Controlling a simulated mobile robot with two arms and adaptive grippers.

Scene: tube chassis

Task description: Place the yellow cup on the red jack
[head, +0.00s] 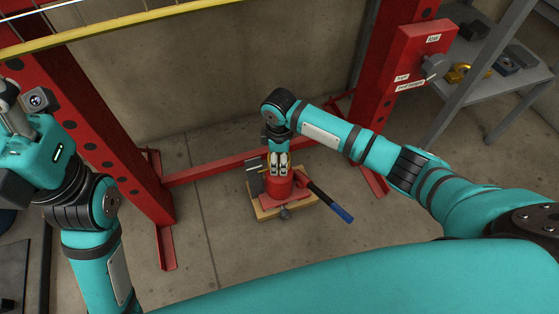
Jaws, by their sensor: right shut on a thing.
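The red jack (280,190) stands on a wooden board on the floor, in the middle of the head view. Its black lever with a blue grip (340,212) points to the lower right. My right gripper (279,168) points down right over the top of the jack and is shut on the yellow cup (289,159). Only slivers of the cup show beside the fingers. I cannot tell whether the cup touches the jack. My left gripper (10,100) is at the left edge, partly cut off, far from the jack; its fingers do not show clearly.
A red press frame (105,130) has a post on each side and a low crossbar (215,168) behind the jack. A yellow beam (130,28) crosses the top left. A grey shelf (495,85) with metal parts stands at the upper right. The floor in front is partly clear.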

